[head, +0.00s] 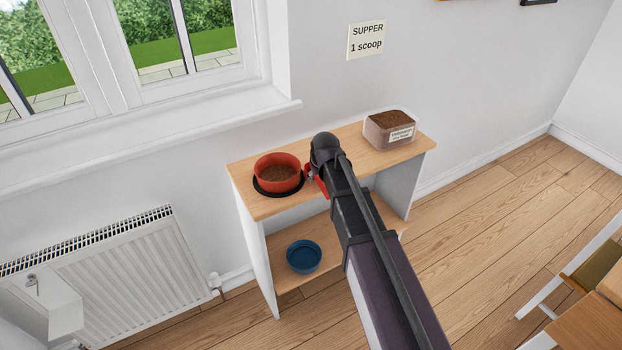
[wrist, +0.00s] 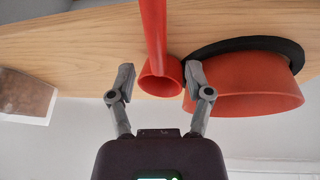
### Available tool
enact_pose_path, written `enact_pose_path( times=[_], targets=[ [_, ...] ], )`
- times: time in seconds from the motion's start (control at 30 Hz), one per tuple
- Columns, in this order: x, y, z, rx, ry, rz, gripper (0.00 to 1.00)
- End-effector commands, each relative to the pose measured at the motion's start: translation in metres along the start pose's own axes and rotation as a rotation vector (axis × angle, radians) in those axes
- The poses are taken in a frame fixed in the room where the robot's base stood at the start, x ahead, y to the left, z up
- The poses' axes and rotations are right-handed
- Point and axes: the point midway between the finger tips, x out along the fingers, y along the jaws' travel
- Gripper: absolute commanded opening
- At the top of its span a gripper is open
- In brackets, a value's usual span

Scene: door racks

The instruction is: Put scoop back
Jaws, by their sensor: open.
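The red scoop (wrist: 153,35) is in front of my gripper in the wrist view, with its round cup (wrist: 160,80) between the fingertips and its handle running to the top edge. In the head view only a bit of red (head: 320,186) shows beside my arm, which hides the rest. My gripper (wrist: 160,77) is open, one finger on each side of the scoop, and does not grip it. The right fingertip is close to the red bowl; I cannot tell if they touch. The clear food tub (head: 390,129), full of brown kibble, stands at the shelf's right end.
The red bowl (head: 278,172) holds kibble and sits on a black mat (head: 262,188) on the wooden top shelf (head: 245,204). A blue bowl (head: 303,256) is on the lower shelf. The wall note (head: 366,40) reads "SUPPER 1 scoop". A windowsill (head: 150,132) is at left.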

Motion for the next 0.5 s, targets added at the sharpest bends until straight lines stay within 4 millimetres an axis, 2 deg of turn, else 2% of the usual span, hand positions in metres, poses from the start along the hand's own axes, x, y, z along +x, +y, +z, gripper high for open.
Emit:
enact_pose_path(
  times=[0.03, 0.2, 0.5],
  targets=[
    [0.009, 0.001, 0.0, 0.0, 0.0, 0.0, 0.65],
    [0.023, 0.001, 0.0, 0.0, 0.0, 0.0, 0.65],
    [0.033, 0.001, -0.001, 0.0, 0.0, 0.0, 0.65]
  ],
)
